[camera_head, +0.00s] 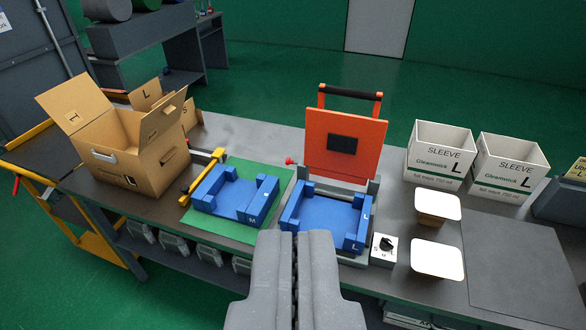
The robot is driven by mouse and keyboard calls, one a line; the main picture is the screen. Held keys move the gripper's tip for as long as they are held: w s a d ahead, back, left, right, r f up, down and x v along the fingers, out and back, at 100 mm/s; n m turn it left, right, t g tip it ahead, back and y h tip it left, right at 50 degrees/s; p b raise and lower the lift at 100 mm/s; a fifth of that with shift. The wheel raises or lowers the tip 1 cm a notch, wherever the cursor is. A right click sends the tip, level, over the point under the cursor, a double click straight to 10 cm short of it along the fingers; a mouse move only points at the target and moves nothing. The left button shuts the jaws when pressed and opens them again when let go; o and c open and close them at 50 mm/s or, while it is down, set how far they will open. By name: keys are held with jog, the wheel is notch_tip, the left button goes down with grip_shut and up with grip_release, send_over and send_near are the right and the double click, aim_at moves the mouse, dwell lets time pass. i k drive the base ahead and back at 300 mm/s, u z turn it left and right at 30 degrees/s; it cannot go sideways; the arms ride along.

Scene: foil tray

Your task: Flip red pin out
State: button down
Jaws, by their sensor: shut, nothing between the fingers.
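The red pin (290,161) shows as a small red knob at the left side of the press, near the foot of the raised orange lid (344,142). Its shaft is too small to make out clearly. The lid stands upright with a black handle bar along its top and a dark pad on its face. Below it, a blue nest (326,213) marked L sits in the grey press frame. My gripper (297,236) is at the bottom centre, in front of the press. Its fingers are shut together and empty, apart from the pin.
A blue nest (236,194) marked M lies on a green mat (222,227) to the left. An open cardboard box (125,150) stands further left. Right are a dial box (383,250), two white-topped containers (437,206) (437,259) and white SLEEVE boxes (440,152).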

aim_at(288, 160)
jog(key=u, duration=0.05)
jog(key=i, duration=0.9)
jog(key=z, duration=0.05)
